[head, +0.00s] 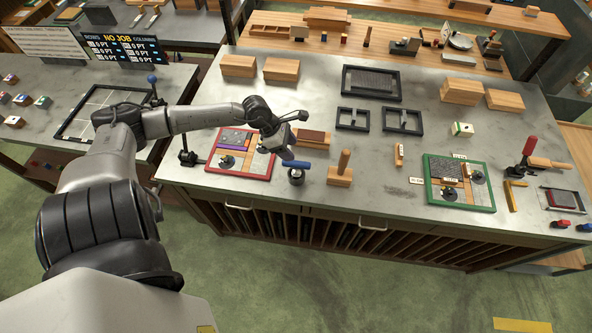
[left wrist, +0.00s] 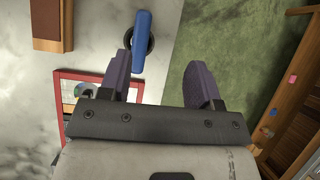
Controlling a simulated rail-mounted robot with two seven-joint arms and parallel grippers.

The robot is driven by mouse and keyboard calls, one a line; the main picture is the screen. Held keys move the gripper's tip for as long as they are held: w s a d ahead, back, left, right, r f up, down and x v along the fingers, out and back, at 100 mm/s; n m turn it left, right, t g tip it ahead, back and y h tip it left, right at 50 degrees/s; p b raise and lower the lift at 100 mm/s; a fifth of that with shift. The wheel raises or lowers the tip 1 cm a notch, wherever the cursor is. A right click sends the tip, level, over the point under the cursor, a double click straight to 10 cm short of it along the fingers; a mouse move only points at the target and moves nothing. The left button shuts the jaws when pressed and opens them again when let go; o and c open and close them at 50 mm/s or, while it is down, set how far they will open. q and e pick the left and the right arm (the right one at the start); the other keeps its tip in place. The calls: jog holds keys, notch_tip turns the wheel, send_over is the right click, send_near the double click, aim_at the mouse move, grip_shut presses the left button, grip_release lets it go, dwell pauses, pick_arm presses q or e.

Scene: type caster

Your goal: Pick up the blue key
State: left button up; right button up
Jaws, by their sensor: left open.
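The blue key (head: 296,164) is a blue bar handle on a dark round base, standing near the front edge of the metal table. It also shows in the left wrist view (left wrist: 142,42), beyond the fingertips and nearer the left finger. My left gripper (head: 286,150) is in the head view just above and slightly left of the key. In the left wrist view its two purple-grey fingers (left wrist: 160,65) are apart with nothing between them. Whether a finger touches the key cannot be told. My right gripper is not in view.
A red-framed tray (head: 209,167) lies left of the key, and a wooden block with an upright handle (head: 341,169) stands right of it. A brown-topped block (head: 314,138) is behind. A green-framed tray (head: 459,201) lies farther right.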

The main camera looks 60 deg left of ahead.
aim_at(297, 162)
pick_arm(q)
jog(key=a, duration=0.1)
jog(key=a+f+y, duration=0.1)
jog(key=a+g, duration=0.1)
jog(key=shift+s+a+f+m, duration=0.1)
jog(key=shift+f+m, duration=0.2)
jog(key=shift+m, duration=0.1)
jog(key=x, duration=0.6)
jog(key=shift+f, duration=0.6)
jog(key=shift+w+d+f+p, duration=0.25)
jog(key=shift+d+f+p, duration=0.05)
jog(key=shift+f+p, duration=0.1)
jog(key=x, duration=0.3)
jog(key=shift+d+p, duration=0.1)
jog(key=shift+p, duration=0.3)
jog(key=shift+w+d+f, duration=0.1)
jog(key=shift+f, duration=0.55)
grip_shut()
jog(key=shift+r, duration=0.1)
